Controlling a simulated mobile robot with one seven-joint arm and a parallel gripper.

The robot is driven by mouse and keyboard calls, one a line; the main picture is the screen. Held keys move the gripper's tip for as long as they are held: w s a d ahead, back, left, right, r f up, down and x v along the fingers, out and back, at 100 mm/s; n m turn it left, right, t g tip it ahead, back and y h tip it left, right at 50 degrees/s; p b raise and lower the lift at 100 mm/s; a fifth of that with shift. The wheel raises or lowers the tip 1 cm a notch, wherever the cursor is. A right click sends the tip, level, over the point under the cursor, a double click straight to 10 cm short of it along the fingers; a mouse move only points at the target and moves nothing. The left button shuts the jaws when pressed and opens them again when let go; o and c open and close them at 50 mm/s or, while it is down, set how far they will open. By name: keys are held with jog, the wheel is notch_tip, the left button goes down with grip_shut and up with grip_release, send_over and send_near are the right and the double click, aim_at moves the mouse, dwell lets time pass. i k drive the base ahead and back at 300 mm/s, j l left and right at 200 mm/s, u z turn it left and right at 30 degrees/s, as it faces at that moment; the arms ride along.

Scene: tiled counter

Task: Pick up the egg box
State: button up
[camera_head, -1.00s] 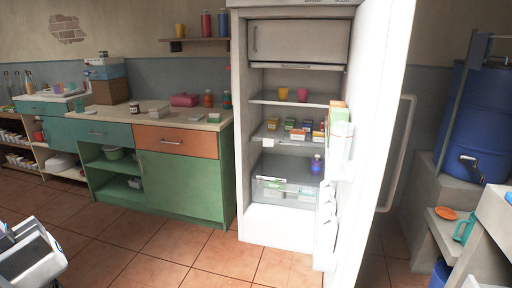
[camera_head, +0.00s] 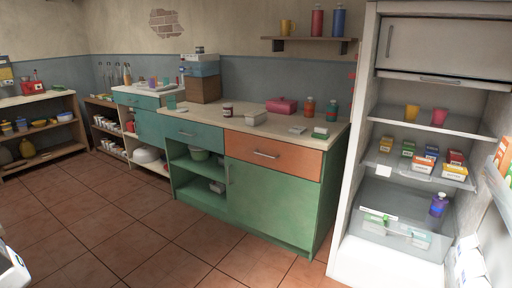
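I cannot single out the egg box with certainty. A small pale grey box (camera_head: 256,118) sits on the green cabinet's counter, beside a pink lidded container (camera_head: 281,105). Several small coloured boxes (camera_head: 423,163) stand on the middle shelf of the open fridge. Whitish items (camera_head: 470,262) show in the fridge door at the lower right, too cut off to name. A white part of my own arm shows at the lower left edge. My gripper's fingers are not in view.
The green cabinet (camera_head: 270,198) with an orange drawer stands left of the open fridge (camera_head: 352,150). Bottles, a jar and small packets are on its counter (camera_head: 327,146). Shelves (camera_head: 40,155) stand at the far left. The tiled floor (camera_head: 110,220) in front is clear.

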aim_at(254, 117)
jog(key=i+j+u, duration=0.1)
jog(key=i+u, duration=0.3)
jog(key=i, duration=0.8)
jog(key=i+z, duration=0.15)
jog(key=i, duration=0.45)
jog(key=i+j+z, duration=0.15)
jog(key=i, duration=0.45)
jog(key=i+j+z, duration=0.25)
jog(key=i, duration=0.2)
jog(key=i+j+z, duration=0.2)
jog(key=i, duration=0.25)
